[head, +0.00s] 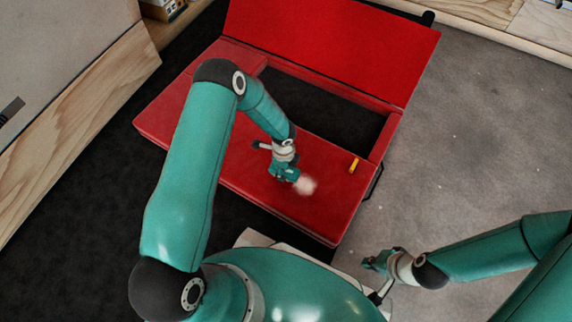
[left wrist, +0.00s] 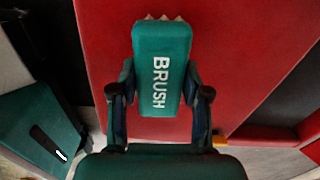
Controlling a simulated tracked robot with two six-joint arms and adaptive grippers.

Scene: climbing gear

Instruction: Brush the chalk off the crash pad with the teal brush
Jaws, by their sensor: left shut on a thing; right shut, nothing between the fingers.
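The teal brush (left wrist: 162,65), lettered BRUSH, is held between the fingertips of my left gripper (left wrist: 159,80). Pale bristle tips show at its far end in the left wrist view. In the head view my left gripper (head: 284,170) is low over the front section of the red crash pad (head: 240,152). A white chalk patch (head: 305,185) lies on the pad just right of the brush; whether the bristles touch it I cannot tell. My right gripper (head: 376,262) is shut and empty, off the pad's front right corner.
A small yellow object (head: 353,165) lies on the pad's right part. The pad's red flap (head: 335,45) stands at the back, with a dark opening before it. Wooden-edged panels (head: 75,120) stand at left. Grey floor (head: 470,140) at right is largely clear.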

